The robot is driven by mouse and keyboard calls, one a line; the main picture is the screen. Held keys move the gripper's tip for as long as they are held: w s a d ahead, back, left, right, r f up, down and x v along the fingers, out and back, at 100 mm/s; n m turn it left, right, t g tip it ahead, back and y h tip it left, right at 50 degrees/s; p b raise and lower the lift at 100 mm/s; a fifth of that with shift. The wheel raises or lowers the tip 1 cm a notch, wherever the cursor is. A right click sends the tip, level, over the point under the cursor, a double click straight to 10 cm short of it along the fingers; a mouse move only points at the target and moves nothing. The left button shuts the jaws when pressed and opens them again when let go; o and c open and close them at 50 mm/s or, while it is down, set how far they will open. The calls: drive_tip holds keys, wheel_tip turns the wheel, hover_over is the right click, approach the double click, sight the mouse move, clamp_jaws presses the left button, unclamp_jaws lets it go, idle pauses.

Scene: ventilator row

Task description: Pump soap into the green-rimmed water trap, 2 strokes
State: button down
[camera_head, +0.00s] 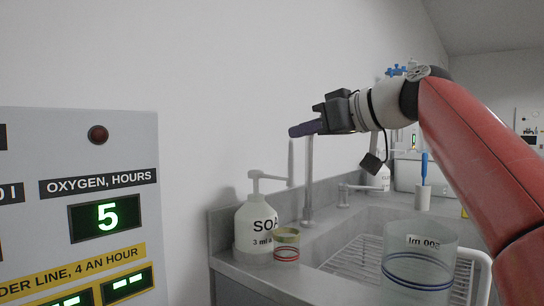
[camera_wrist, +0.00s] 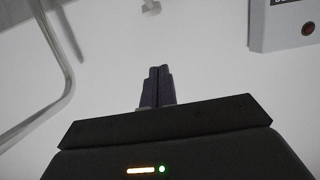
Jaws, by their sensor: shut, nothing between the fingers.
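A white soap bottle (camera_head: 256,228) with a pump head (camera_head: 254,176) stands upright on the counter at the left of the sink. Its label reads "3 ml". The closed fingertips also show in the wrist view (camera_wrist: 158,69).
A large clear 500 ml vessel (camera_head: 419,262) with blue bands stands at the sink. A tall grey tap (camera_head: 309,180) rises behind the water trap. A panel (camera_head: 130,170) with displays fills the left. Another bottle (camera_head: 381,179) stands farther back. Bare wall lies behind my gripper.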

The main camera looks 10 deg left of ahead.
drive_tip(key=p, duration=0.3)
hover_over(263, 174)
drive_tip(key=shift+s+d+f, duration=0.15)
drive_tip(key=shift+d+f, duration=0.05)
drive_tip(key=shift+f, duration=0.3)
drive_tip(key=shift+s+d+f, duration=0.1)
drive_tip(key=shift+d+f, duration=0.1)
drive_tip(key=shift+f, duration=0.3)
drive_tip(key=f+b, duration=0.2)
drive_tip(key=f, duration=0.1)
drive_tip(key=shift+w+a+f, duration=0.15)
drive_tip(key=shift+w+f, duration=0.05)
drive_tip(key=shift+f, duration=0.55)
wheel_tip(263, 174, down, 2)
drive_tip(key=b, duration=0.3)
drive_tip(key=shift+f, duration=0.2)
